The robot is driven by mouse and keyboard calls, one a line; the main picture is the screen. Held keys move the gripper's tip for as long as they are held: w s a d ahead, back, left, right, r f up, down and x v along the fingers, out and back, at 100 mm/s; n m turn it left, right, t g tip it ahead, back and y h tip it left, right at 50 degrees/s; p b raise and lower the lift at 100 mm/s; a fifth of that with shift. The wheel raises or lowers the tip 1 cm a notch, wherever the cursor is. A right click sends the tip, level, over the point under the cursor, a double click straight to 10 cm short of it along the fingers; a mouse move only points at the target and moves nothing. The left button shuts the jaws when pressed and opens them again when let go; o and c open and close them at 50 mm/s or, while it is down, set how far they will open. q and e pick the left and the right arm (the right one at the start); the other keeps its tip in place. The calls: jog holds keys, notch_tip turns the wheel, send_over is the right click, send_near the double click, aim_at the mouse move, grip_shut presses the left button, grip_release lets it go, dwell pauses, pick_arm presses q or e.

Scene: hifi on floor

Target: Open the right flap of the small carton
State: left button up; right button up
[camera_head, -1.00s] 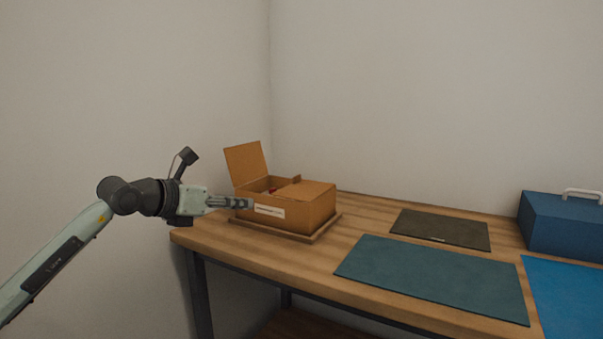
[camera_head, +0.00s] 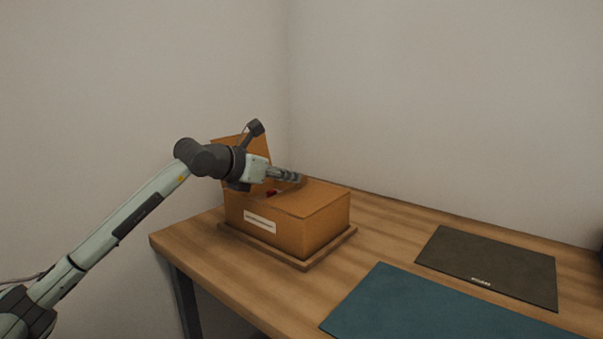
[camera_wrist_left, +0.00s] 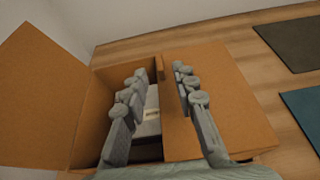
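The small brown carton (camera_head: 318,235) has a white label on its front. Its left flap (camera_head: 228,147) stands up, and in the left wrist view this flap (camera_wrist_left: 40,95) leans outward to the left. Its right flap (camera_head: 312,198) lies flat over the right part of the top; it also shows in the left wrist view (camera_wrist_left: 235,100). My left gripper (camera_head: 297,177) is above the carton. In the left wrist view its fingers (camera_wrist_left: 158,85) are apart, the left one over the opening and the right one over the right flap near its inner edge. Contact is unclear.
The carton stands on a wooden tray (camera_head: 299,264) at the left of the wooden table (camera_head: 385,238). A dark mat (camera_head: 488,265) and a teal mat (camera_head: 420,312) lie to the right. A red item (camera_head: 271,193) and a pale item (camera_wrist_left: 152,122) show inside the carton.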

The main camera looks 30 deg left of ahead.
aim_at(307, 192)
pick_arm(q)
jog(key=p+x, duration=0.1)
jog(key=x, duration=0.4)
pick_arm(e)
jog(key=f, duration=0.1)
jog(key=s+f, duration=0.1)
jog(key=f, duration=0.1)
jog(key=shift+d+f, duration=0.1)
jog(key=shift+f, duration=0.2)
pick_arm(q)
grip_shut()
